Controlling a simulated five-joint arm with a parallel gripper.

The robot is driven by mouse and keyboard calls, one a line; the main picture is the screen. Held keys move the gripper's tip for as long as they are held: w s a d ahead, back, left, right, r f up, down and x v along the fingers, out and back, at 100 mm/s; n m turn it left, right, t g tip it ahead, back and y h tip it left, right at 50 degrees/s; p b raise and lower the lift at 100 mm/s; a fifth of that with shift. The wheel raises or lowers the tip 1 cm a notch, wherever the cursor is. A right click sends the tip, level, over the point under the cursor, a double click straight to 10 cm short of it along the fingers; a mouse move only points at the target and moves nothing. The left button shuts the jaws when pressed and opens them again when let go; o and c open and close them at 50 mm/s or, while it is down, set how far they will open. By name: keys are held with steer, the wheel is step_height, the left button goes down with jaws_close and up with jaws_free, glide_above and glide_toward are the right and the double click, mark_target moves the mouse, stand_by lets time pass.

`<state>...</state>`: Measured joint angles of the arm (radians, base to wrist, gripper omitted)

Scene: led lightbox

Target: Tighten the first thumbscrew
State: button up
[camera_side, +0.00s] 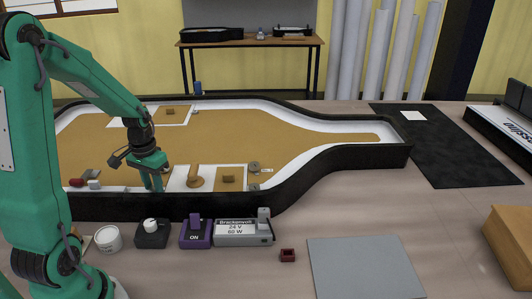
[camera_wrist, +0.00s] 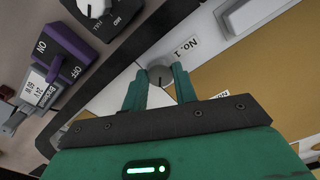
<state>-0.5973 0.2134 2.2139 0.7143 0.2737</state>
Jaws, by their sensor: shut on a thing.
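In the wrist view, the first thumbscrew (camera_wrist: 160,75) is a small grey round knob beside a white label reading "No. 1" (camera_wrist: 181,49). My gripper (camera_wrist: 159,70) has its two green fingers on either side of the knob, shut on it. In the side view, my gripper (camera_side: 154,184) points down at the near left part of the bottle-shaped lightbox (camera_side: 340,168), just inside its black wall. The thumbscrew is hidden behind the fingers there. Another grey knob (camera_side: 253,167) with a small label stands further right in the box.
Along the near wall stand a dimmer knob box (camera_side: 152,238), a purple switch (camera_side: 195,236) marked ON and a grey power supply (camera_side: 243,236). A grey sheet (camera_side: 365,268) lies on the table.

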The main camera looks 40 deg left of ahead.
steer(key=m, duration=0.4)
steer(key=shift+r+m, duration=0.1)
steer(key=shift+m, duration=0.3)
steer(key=m, duration=0.4)
steer(key=shift+m, duration=0.3)
steer(key=o, duration=1)
